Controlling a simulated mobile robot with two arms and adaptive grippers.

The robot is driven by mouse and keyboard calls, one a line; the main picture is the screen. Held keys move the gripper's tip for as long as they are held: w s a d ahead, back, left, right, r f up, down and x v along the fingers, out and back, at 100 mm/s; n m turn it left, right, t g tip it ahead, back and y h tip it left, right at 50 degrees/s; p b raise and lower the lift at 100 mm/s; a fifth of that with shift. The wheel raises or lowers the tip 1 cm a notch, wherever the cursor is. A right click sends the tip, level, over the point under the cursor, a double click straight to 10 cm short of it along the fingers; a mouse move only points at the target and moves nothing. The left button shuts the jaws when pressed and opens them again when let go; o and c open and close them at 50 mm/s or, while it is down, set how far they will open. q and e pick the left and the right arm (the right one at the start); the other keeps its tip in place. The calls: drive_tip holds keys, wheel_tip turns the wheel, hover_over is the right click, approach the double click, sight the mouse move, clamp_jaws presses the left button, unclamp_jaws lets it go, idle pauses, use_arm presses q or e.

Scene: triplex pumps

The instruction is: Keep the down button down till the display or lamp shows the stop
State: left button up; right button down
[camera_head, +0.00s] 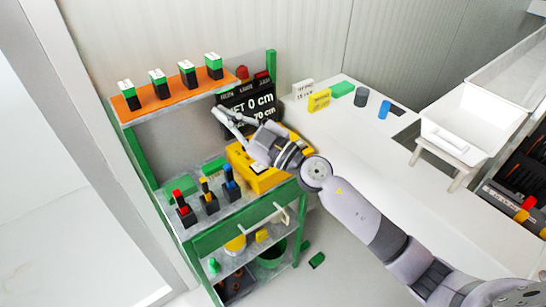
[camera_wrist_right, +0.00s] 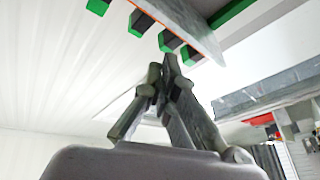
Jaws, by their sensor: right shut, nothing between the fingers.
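A pale patch shows on the box, but I cannot make out a down button. My right gripper (camera_head: 218,113) is shut and empty, its fingers pointing up-left in front of the display, above the box. In the wrist view its fingertips (camera_wrist_right: 168,62) meet. My left gripper is not in view.
An orange shelf (camera_head: 174,103) carries several black blocks with green and white tops. The tray below holds tools with red, yellow and blue tops (camera_head: 229,177). A white table (camera_head: 345,135) with small items and a white bin (camera_head: 465,125) lies to the right.

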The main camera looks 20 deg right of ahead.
drive_tip(key=w+d+f+g+h, duration=0.8)
drive_tip(key=d+f+h, duration=0.1)
drive_tip(key=d+f, duration=0.2)
drive_tip(key=shift+w+d+f+n, duration=0.3)
drive_tip(key=shift+d+n, duration=0.1)
drive_tip(key=shift+d, duration=0.45)
wheel_tip(320, 180, down, 8)
drive_tip(key=b, duration=0.6)
drive_tip(key=shift+f, duration=0.45)
drive_tip(key=shift+f+b, duration=0.3)
drive_tip(key=shift+f, duration=0.1)
